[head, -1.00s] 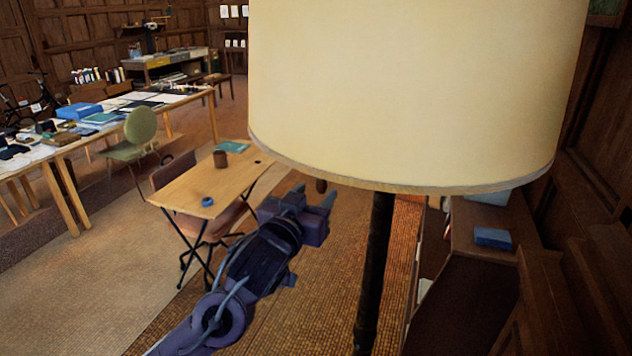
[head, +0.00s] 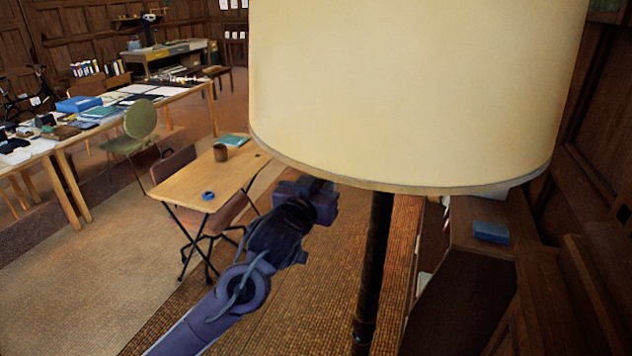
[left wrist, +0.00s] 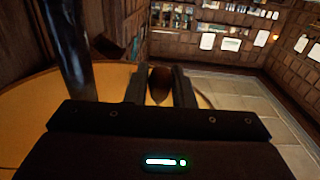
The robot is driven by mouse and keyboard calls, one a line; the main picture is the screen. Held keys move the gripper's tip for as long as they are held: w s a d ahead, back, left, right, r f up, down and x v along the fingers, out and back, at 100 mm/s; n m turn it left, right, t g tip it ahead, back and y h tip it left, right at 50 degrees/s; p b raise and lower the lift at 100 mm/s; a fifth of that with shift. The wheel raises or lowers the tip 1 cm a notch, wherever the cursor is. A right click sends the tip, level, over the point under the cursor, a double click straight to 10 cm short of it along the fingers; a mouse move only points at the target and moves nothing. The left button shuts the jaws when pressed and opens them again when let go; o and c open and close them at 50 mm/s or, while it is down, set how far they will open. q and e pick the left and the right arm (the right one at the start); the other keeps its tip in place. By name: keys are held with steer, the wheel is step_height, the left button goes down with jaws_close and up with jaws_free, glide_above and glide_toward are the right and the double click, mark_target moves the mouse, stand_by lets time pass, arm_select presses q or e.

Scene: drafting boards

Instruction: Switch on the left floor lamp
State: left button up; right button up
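One floor lamp is in view. Its large cream shade (head: 410,90) fills the upper middle of the head view, and its dark pole (head: 373,265) runs down below. The shade looks unlit. My left gripper (head: 327,192) is just under the shade's left rim, left of the pole, its tips partly hidden. In the left wrist view, which seems upside down, a small brown pull knob (left wrist: 159,83) sits between the fingers of my left gripper (left wrist: 160,90), which look closed on it. The shade (left wrist: 30,115) and pole (left wrist: 66,50) also show there. My right gripper is out of view.
A small wooden table (head: 205,180) with a brown cup (head: 221,153) and a blue ring (head: 208,196) stands left of my arm. A dark cabinet (head: 465,270) with a blue box (head: 491,232) stands right of the pole. Open floor (head: 90,280) lies at lower left.

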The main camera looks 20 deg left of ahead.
arm_select(q)
steer(key=shift+c, duration=1)
steer(key=shift+f, duration=0.1)
steer(key=shift+f+b, duration=0.5)
steer(key=shift+f, duration=0.2)
steer(key=o, duration=0.9)
steer(key=shift+r, duration=0.1)
steer(key=shift+s, duration=0.1)
